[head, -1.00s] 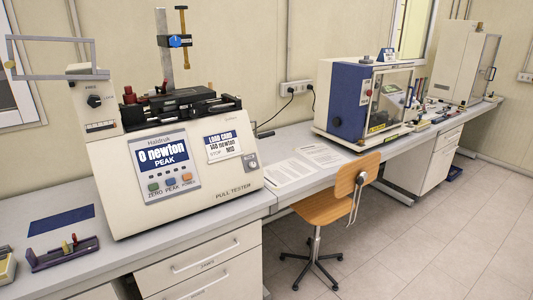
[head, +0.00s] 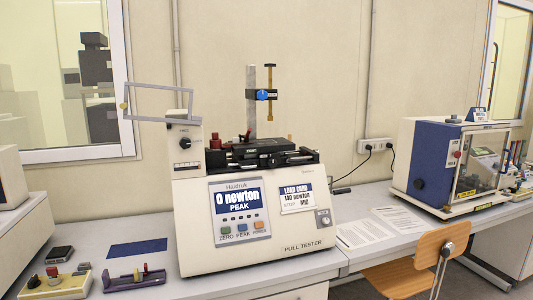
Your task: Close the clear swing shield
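The clear swing shield (head: 158,87) is a grey-framed see-through panel at the upper left of the pull tester (head: 285,252). It stands swung out to the left, clear of the test bed (head: 262,152), and joins the tester near the top of its left housing (head: 185,145). A small tan knob (head: 124,106) sits at its outer left end. The tester's display reads 0 newton peak. Neither of my grippers shows in the head view.
Left of the tester lie a blue mat (head: 137,248), a purple fixture (head: 134,280) and a cream device (head: 55,286). Papers (head: 375,227) lie to the right, with a wooden chair (head: 420,265) in front. A blue-and-white cabinet machine (head: 428,165) stands farther right.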

